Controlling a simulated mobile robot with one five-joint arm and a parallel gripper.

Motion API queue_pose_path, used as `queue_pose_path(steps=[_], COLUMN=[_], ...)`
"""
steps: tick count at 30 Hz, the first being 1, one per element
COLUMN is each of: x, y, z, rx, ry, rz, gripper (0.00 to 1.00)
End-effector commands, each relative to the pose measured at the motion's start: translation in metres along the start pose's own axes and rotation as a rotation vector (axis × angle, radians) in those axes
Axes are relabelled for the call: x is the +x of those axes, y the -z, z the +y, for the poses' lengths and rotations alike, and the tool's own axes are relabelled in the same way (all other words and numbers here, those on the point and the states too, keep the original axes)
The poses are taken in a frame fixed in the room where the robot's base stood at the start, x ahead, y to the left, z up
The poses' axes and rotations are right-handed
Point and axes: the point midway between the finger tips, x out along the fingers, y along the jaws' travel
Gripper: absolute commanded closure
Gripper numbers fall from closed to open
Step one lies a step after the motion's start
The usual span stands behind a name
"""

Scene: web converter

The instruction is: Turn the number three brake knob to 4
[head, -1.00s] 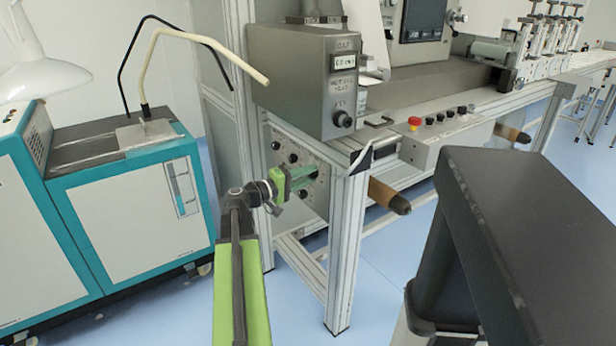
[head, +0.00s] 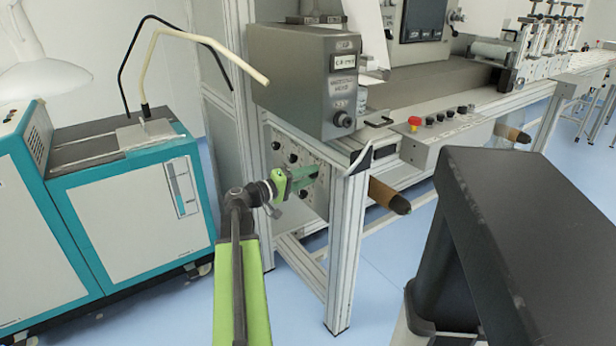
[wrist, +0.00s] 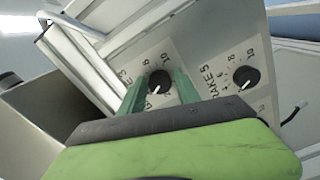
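In the wrist view, a round black knob (wrist: 159,82) with a white pointer line sits on a pale panel (wrist: 200,52). The pointer aims down and left. Its label is partly hidden by a finger, but a "3" shows at its end. My gripper (wrist: 160,80) is open, with one green finger on each side of this knob and visible gaps between. A second black knob (wrist: 246,77), with a label that seems to read "BRAKE 5", is to the right. In the head view my gripper (head: 318,172) is at the panel, covering part of its knobs.
A grey control box (head: 290,85) overhangs the panel. A metal frame leg (head: 345,245) stands just right of my gripper, and a brown roller (head: 388,194) sticks out beyond it. A teal and white cabinet (head: 130,215) is at the left. Blue floor is open between them.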

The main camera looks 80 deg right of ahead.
Motion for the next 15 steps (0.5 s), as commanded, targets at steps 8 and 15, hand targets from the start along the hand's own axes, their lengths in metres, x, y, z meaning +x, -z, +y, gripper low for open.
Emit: queue_pose_path(steps=[8,15], x=[0.0,-0.015], y=[0.001,0.001], z=[0.0,0.001], rx=[-0.001,-0.002], ry=[-0.001,-0.001], rz=[0.004,0.006], gripper=[0.48,0.48])
